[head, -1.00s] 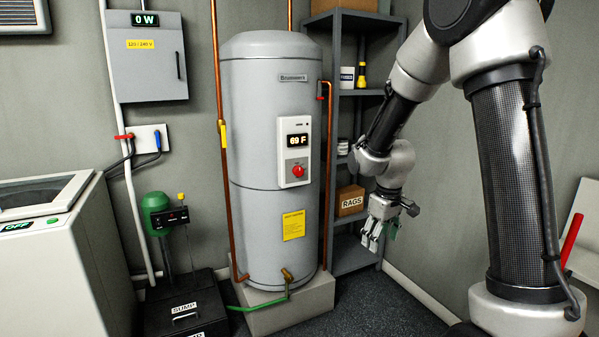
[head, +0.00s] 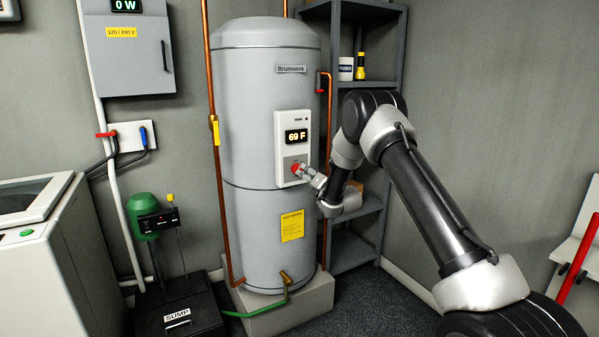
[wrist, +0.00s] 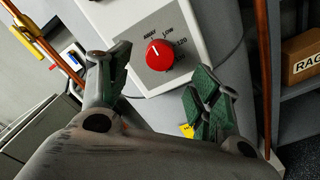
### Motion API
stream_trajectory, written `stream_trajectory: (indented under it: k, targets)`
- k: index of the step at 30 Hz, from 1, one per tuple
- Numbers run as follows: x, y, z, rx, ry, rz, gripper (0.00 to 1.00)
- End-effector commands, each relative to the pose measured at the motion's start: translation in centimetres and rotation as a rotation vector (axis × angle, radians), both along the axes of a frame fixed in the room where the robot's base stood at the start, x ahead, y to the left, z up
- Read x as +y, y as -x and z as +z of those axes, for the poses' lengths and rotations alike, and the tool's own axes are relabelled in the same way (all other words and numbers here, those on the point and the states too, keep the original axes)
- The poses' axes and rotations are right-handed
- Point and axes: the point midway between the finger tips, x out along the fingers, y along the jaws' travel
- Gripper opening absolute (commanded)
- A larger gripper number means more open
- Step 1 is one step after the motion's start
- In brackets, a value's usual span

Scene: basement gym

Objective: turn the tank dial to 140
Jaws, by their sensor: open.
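The tank dial is a red knob (head: 296,168) on a pale control panel (head: 293,122) on the front of the grey tank (head: 268,225). The display above it reads 69 F. In the wrist view the red dial (wrist: 160,55) has a white pointer line, tilted toward the upper left, and printed marks beside it, including LOW and 120. My gripper (wrist: 160,90) is open, its green-padded fingers spread on either side below the dial. In the head view my gripper (head: 308,172) is just right of the dial. I cannot tell whether it touches the dial.
Copper pipes (head: 219,200) run up both sides of the tank. A grey shelf (head: 352,250) stands behind on the right, with a RAGS box (wrist: 302,58) in the wrist view. A sump unit (head: 178,318) sits lower left. Dark floor lies open at the right.

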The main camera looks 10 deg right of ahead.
Motion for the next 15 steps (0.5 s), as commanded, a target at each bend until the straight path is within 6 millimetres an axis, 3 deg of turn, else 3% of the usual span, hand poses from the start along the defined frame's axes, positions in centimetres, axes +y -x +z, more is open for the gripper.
stream_trajectory:
  k: [9, 15]
  targets:
    - [1.6, -4.7, -0.1, 0.000, 0.004, 0.001, 0.63]
    - [2.2, -6.7, -0.1, 0.002, 0.004, 0.000, 0.63]
